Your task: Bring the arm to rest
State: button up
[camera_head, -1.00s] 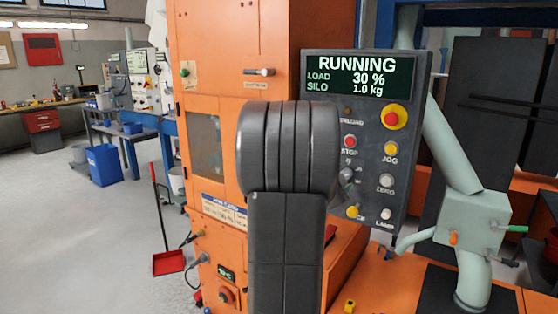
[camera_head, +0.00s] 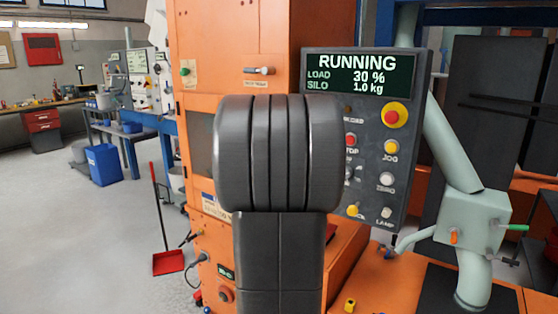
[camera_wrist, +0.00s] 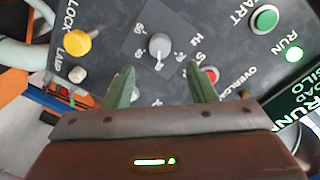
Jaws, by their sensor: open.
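My gripper (camera_wrist: 162,88) shows in the wrist view with its two green fingers apart and nothing between them. It faces the dark control panel (camera_wrist: 125,25), with a grey knob (camera_wrist: 159,46) in line with the gap between the fingers. I cannot tell how far the fingers are from the panel. In the head view my dark arm link stands in front of the panel (camera_head: 423,130) and hides its left part; the gripper is hidden there. The panel's screen (camera_head: 358,76) reads RUNNING, load 30 %, silo 1.0 kg.
The orange machine cabinet (camera_head: 218,40) stands close behind my arm. A pale pipe (camera_head: 450,145) and valve box (camera_head: 475,220) are to the right. A red dustpan (camera_head: 168,262) stands on the floor at left, where the grey floor (camera_head: 80,240) is open.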

jog(key=p+x, duration=0.1)
jog(key=x, duration=0.7)
jog(key=s+a+n+p, duration=0.4)
jog(key=s+a+n, duration=0.2)
jog(key=n, duration=0.5)
jog(key=shift+s+n+h+p, duration=0.3)
jog(key=shift+s+h+p, duration=0.1)
jog(key=shift+s, duration=0.35)
jog(key=shift+a+r, duration=0.1)
jog(key=shift+a, duration=0.05)
